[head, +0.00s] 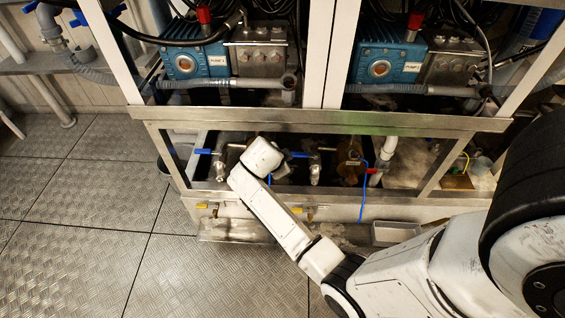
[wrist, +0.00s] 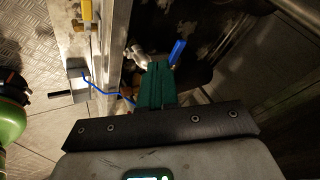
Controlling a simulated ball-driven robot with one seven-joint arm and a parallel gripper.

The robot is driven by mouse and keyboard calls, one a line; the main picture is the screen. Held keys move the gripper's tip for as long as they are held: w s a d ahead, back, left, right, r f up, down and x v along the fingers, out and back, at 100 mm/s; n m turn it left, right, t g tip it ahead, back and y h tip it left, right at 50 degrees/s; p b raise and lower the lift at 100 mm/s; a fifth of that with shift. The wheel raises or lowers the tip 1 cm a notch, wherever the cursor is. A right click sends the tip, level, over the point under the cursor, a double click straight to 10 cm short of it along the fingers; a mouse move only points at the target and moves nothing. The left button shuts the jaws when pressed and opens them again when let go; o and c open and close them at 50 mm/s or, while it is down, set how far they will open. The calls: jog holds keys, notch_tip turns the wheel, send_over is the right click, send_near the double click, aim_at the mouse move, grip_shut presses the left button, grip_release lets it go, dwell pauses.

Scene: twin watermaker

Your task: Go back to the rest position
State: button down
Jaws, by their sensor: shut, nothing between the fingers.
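My gripper (wrist: 155,68) shows in the wrist view with its green fingers together and nothing between them. A valve with a blue handle (wrist: 177,52) is just beyond the fingertips, close to them; I cannot tell whether they touch. In the head view my white arm reaches from the lower right into the lower bay of the metal frame. Its end is among the valves there, and the fingers are hidden behind it. A blue valve handle (head: 203,151) is left of the arm's end, and another blue handle (head: 298,154) is to its right.
The frame's steel crossbar (head: 320,120) runs above the bay, under two blue pumps (head: 195,60) (head: 387,60). A grey tray (head: 396,233) stands before the frame. The plate floor (head: 80,220) at left is clear.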

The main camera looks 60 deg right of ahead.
dwell(0.3)
jog(key=s+a+n+y, duration=0.2)
jog(key=s+a+n, duration=0.3)
jog(key=a+n, duration=0.3)
jog(key=s+a+r+n+y, duration=0.1)
jog(key=s+a+n+y, duration=0.3)
jog(key=a+n, duration=0.5)
jog(key=s+a+n+y, duration=0.1)
jog(key=s+a+n, duration=0.6)
jog(key=a+n, duration=0.1)
notch_tip(320, 180, up, 20)
jog(key=p, duration=1.9)
jog(key=shift+a+n+t, duration=0.25)
jog(key=shift+n+t, duration=0.05)
jog(key=shift+n, duration=0.1)
